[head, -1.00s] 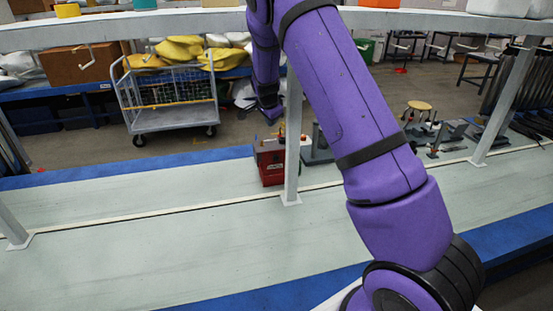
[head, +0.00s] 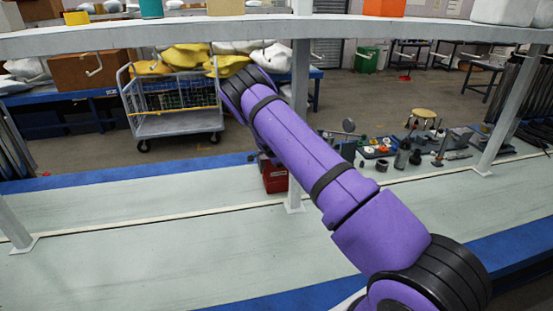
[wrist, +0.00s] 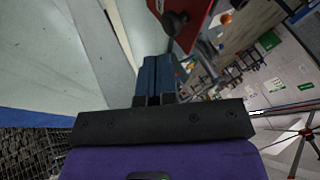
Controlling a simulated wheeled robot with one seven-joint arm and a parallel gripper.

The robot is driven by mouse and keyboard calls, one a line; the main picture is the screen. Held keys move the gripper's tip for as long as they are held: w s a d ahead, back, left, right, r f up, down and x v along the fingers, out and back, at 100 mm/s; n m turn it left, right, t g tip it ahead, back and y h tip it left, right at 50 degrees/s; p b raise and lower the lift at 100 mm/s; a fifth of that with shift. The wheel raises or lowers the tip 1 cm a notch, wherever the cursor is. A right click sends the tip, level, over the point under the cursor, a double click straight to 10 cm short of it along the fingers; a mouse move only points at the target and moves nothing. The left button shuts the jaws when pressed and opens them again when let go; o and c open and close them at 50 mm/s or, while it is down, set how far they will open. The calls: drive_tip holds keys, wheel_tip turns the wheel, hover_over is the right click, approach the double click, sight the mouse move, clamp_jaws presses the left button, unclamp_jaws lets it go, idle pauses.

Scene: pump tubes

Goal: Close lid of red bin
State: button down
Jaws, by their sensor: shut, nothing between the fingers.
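The red bin (head: 275,182) stands on the far side of the pale bench, beside a white post. My purple arm covers its upper part in the head view, so I cannot tell how its lid stands there. In the wrist view a red panel (wrist: 197,22) with a dark round knob beside it shows at the top; it looks like part of the bin, but I cannot tell whether it is the lid. My gripper (wrist: 158,62) has its blue fingers together, empty, just below the knob and panel. Contact cannot be told. The head view hides the gripper.
The white post (head: 298,120) rises right beside the bin, under a long white shelf (head: 200,38). Pump parts and tools (head: 385,150) lie on the bench to the right. The bench's left part (head: 120,215) is clear. A wire cart (head: 175,105) stands behind.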

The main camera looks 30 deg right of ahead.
drive_tip(key=x, duration=0.5)
drive_tip(key=shift+w+d+f, duration=0.1)
drive_tip(key=shift+d+f, duration=0.05)
drive_tip(key=shift+f, duration=0.15)
drive_tip(key=shift+w+r, duration=0.1)
